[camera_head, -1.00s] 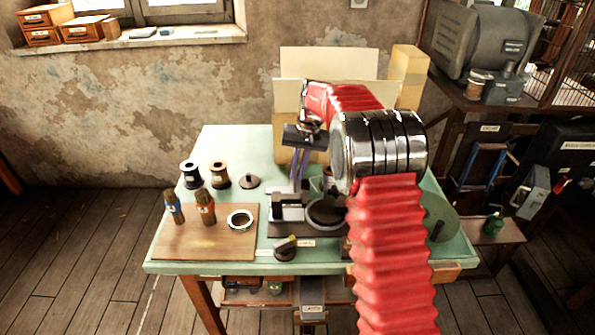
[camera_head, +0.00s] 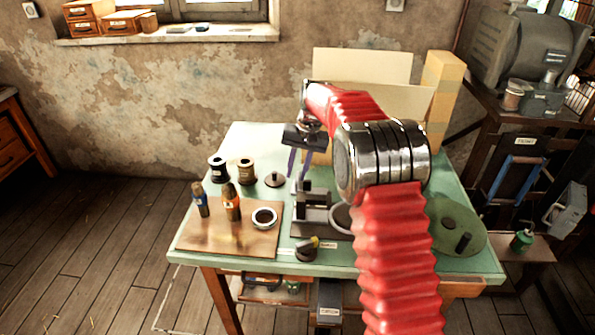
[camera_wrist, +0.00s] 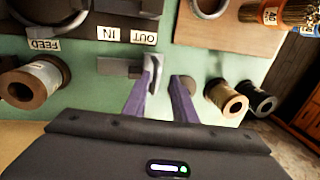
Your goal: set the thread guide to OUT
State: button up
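The thread guide (camera_wrist: 152,70) shows in the wrist view as a small upright grey tab at the right end of a grey bar (camera_wrist: 115,67). An OUT label (camera_wrist: 144,37) and an IN label (camera_wrist: 109,33) lie above it in the picture; the tab is nearer the OUT label. My gripper (camera_wrist: 163,78) is open, with purple fingers apart and green tabletop between them. The left finger overlaps the tab's lower edge in the picture; I cannot tell whether they touch. In the head view my gripper (camera_head: 298,174) hangs behind the press (camera_head: 314,212), and the guide is hard to make out.
A dark-based disc (camera_wrist: 185,86) stands by the right finger. Spools (camera_wrist: 226,97) stand farther right and a copper-coloured one (camera_wrist: 30,84) at left. The green table (camera_head: 250,140) is clear at back left.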

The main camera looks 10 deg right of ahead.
jog(key=shift+d, duration=0.1)
jog(key=shift+r, duration=0.3)
jog(key=d+r, duration=0.1)
jog(key=r, duration=0.7)
jog(key=d+r, duration=0.1)
jog(key=r, duration=0.3)
jog(key=shift+s+d+r, duration=0.3)
jog(key=shift+r, duration=0.1)
jog(key=shift+w, duration=0.1)
